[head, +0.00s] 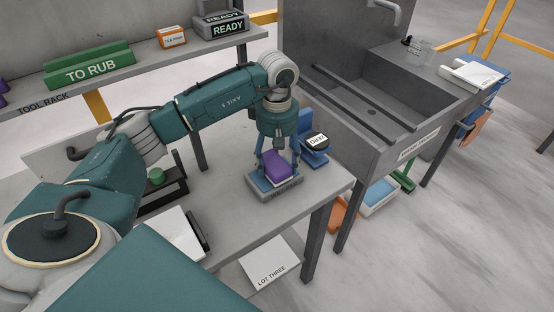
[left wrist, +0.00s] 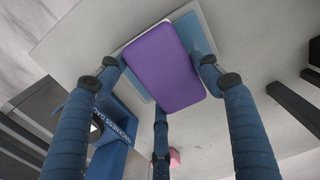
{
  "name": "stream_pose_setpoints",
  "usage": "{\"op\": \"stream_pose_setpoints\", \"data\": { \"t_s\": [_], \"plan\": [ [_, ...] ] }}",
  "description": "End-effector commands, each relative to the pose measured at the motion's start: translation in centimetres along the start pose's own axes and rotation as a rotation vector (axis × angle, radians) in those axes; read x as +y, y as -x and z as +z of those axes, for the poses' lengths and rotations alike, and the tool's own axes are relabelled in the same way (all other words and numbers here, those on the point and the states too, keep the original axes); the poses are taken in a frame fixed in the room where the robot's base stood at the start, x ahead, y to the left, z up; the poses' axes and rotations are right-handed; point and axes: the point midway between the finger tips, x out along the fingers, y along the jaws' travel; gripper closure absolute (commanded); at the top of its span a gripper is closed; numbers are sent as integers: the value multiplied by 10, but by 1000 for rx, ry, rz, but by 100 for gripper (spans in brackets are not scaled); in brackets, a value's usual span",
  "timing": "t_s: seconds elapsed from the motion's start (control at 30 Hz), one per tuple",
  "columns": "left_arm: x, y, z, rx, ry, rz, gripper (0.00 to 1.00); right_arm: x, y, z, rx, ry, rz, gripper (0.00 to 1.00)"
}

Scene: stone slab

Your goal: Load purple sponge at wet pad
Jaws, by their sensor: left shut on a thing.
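The purple sponge (head: 277,167) is over the wet pad, a low grey block (head: 289,189) with a blue top, near the bench's right end. My left gripper (head: 278,156) points down with its fingers around the sponge. In the left wrist view the sponge (left wrist: 165,66) is held between the blue fingers of the gripper (left wrist: 162,72), and the pad's pale blue top (left wrist: 197,33) shows behind it. I cannot tell whether the sponge's underside touches the pad. My right gripper is not in view.
A grey sink (head: 380,110) stands at the right. A tool rack shelf (head: 120,88) holds a green block (head: 90,67) at the back left.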

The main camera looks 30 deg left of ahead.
Motion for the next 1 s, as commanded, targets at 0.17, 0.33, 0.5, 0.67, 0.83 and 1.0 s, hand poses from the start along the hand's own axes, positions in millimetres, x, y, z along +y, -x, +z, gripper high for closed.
{"op": "stream_pose_setpoints", "data": {
  "t_s": [0.17,0.33,0.5,0.67,0.83,1.0],
  "plan": [
    [0,-3,0,0,0,0,56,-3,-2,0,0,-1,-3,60],
    [0,-5,0,0,1,0,56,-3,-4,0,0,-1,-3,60],
    [0,-7,0,0,1,0,56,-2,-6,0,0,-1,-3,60],
    [0,-8,0,0,1,0,56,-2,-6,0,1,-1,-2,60],
    [0,-8,0,0,1,0,56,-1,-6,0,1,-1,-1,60],
    [0,-8,0,0,0,0,56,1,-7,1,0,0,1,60]
  ]
}}
